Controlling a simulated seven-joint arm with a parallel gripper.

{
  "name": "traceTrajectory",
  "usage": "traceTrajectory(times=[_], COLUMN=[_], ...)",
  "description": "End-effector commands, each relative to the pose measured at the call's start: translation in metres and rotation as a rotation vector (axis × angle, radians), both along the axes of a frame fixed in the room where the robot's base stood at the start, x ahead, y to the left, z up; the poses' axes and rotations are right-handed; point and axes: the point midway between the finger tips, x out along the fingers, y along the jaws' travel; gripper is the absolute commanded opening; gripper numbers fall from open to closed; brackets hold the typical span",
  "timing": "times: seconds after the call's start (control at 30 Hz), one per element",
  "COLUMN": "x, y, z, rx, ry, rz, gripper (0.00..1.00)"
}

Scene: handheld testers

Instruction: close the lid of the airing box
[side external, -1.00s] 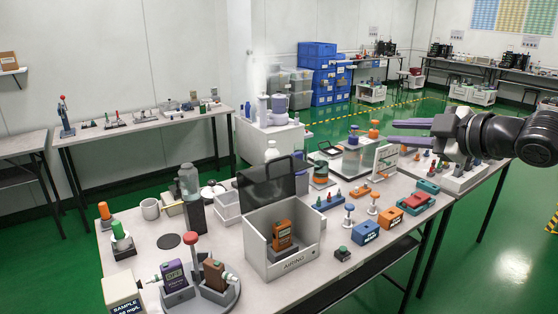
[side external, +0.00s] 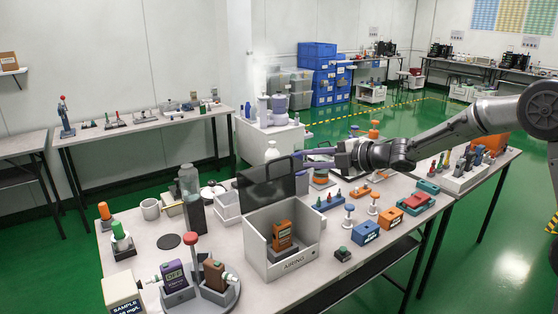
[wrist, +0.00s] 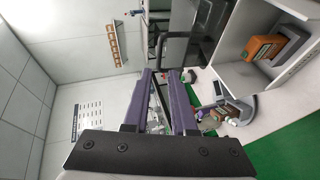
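The airing box (side external: 283,262) is a white open-front box marked AIRING on the table. Its dark see-through lid (side external: 262,186) stands raised at the back, tilted up. An orange tester (side external: 281,236) stands inside; it also shows in the wrist view (wrist: 262,47). My gripper (side external: 305,158) has purple fingers pointing left, at the upper right edge of the lid. In the wrist view my gripper (wrist: 160,74) is open with a gap between the fingers. A dark bar handle (wrist: 158,44) shows just past the fingertips; I cannot tell whether it is between them.
Right of the box stand a small green-buttoned piece (side external: 342,253), a blue box (side external: 365,232) and a red-and-teal case (side external: 417,202). A tall bottle on a dark stand (side external: 190,183) is to the left. A round stand with testers (side external: 218,293) is at the front.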

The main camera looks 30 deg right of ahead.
Motion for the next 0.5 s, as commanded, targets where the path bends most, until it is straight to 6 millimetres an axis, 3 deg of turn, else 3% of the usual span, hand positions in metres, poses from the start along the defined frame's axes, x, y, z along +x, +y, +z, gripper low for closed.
traceTrajectory(times=[0.3,0.5], x=[0.057,0.083], y=[0.022,0.032], z=[-0.019,-0.027], rx=[0.0,0.001], ry=[0.001,0.0], rz=[0.002,0.001], gripper=[0.25,0.25])
